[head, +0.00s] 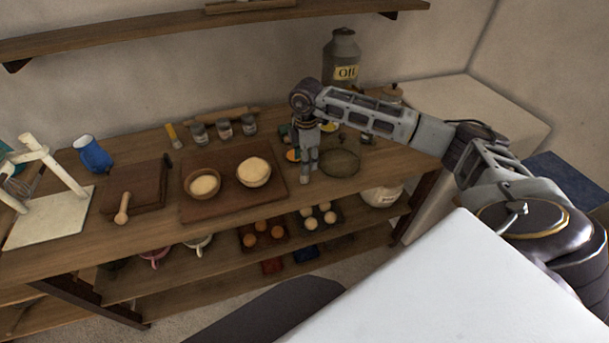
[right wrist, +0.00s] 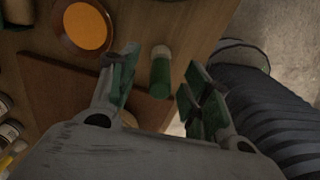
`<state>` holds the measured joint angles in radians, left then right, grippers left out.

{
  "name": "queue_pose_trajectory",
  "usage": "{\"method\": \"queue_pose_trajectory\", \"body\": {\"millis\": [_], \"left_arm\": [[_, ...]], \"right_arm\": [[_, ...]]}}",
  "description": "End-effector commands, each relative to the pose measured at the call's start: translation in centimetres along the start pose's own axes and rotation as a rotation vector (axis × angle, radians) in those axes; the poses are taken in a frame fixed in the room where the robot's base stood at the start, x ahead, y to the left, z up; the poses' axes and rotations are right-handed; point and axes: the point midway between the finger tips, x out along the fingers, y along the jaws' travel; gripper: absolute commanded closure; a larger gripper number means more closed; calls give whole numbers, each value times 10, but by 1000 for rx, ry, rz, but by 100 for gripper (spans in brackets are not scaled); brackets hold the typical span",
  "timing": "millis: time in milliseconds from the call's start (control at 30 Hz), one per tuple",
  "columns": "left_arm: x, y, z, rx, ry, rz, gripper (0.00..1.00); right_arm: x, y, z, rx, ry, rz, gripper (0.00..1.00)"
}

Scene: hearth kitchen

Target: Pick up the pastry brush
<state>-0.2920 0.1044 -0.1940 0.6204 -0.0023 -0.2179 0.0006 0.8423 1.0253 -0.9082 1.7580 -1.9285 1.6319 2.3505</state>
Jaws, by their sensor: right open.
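The pastry brush (head: 173,135), with a yellow end, lies toward the back of the wooden table, left of several small jars. A yellow piece at the lower left edge of the right wrist view (right wrist: 12,158) may be part of it. My right gripper (head: 308,172) points down over the table, right of the cutting board and well away from the brush. In the right wrist view its jaws (right wrist: 159,72) are open, with a green cylinder with a pale top (right wrist: 160,75) showing between them. I cannot tell whether they touch it. My left gripper is not in view.
Small jars (head: 224,129) stand between the brush and my right gripper. A board (head: 225,198) holds two dough bowls. A blue jug (head: 93,154) and a dark board (head: 140,190) are at left. A dish of orange contents (right wrist: 85,28) is near the gripper.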

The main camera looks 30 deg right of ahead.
Motion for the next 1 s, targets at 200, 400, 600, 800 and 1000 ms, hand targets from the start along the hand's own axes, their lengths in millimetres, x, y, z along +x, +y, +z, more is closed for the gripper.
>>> {"method": "queue_pose_trajectory", "body": {"millis": [200, 400, 600, 800, 1000], "left_arm": [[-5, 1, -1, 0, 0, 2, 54], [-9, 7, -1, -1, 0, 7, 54], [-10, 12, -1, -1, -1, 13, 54], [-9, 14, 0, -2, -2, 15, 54], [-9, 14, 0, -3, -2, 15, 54]], "right_arm": [[18, -2, -2, -1, -1, -2, 52], [40, -3, -3, 0, -1, -3, 52], [50, -2, -2, 0, -1, 0, 52], [50, -2, -3, 0, -1, -1, 52], [50, -2, -3, 0, -1, -1, 52]]}}
